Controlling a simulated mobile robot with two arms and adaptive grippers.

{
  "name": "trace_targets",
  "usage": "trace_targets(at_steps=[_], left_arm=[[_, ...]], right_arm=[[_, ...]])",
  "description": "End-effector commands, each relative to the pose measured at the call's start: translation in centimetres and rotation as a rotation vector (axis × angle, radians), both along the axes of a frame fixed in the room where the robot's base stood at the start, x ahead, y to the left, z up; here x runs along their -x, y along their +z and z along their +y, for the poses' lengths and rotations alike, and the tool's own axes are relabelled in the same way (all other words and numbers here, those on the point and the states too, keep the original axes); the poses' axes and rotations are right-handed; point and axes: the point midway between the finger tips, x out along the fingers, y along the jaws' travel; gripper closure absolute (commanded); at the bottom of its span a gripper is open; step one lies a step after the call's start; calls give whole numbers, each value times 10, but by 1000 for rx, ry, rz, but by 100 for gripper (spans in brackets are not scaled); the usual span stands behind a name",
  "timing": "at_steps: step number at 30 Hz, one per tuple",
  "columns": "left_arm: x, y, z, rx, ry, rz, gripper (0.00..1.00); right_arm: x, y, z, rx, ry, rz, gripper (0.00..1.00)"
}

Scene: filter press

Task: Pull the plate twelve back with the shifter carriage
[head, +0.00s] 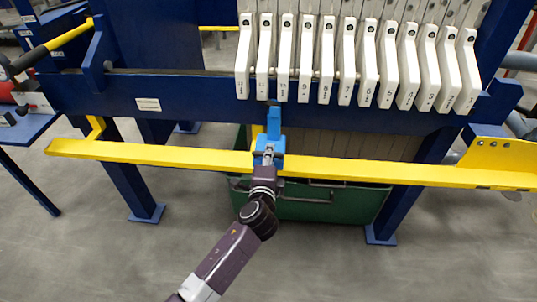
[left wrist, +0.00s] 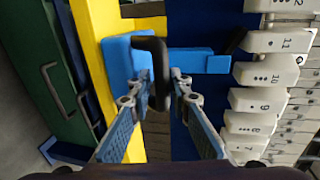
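The shifter carriage (head: 270,136) is a blue block on the yellow rail (head: 385,170). It shows close up in the left wrist view (left wrist: 120,62), with its black bent handle (left wrist: 160,75). My left gripper (head: 266,158) is at the carriage, with the handle between its two fingertips. I cannot tell whether the fingers press on it. Plate twelve (head: 244,60) is the leftmost white plate of the row, above and slightly left of the carriage. In the left wrist view, a blue bar of the carriage reaches toward the plates. My right gripper is out of view.
Plate eleven (head: 264,60) and the other numbered plates stand close together to the right of plate twelve. The blue frame beam (head: 200,98) runs below them. A green bin (head: 320,203) stands beneath the rail. The rail is clear left of the carriage.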

Motion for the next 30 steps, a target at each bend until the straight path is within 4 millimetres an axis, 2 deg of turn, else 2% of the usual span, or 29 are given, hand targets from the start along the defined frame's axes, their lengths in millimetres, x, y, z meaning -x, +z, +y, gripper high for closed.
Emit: trace_targets(at_steps=[7,11,14,24,30], left_arm=[[0,1,1,0,2,-2,81],[6,2,1,0,2,-1,81],[18,4,1,1,1,-1,81],[83,17,3,1,-1,1,81],[109,23,3,0,0,0,81]], right_arm=[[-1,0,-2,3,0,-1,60],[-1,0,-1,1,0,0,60],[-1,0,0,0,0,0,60],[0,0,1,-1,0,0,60],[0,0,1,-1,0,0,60]])
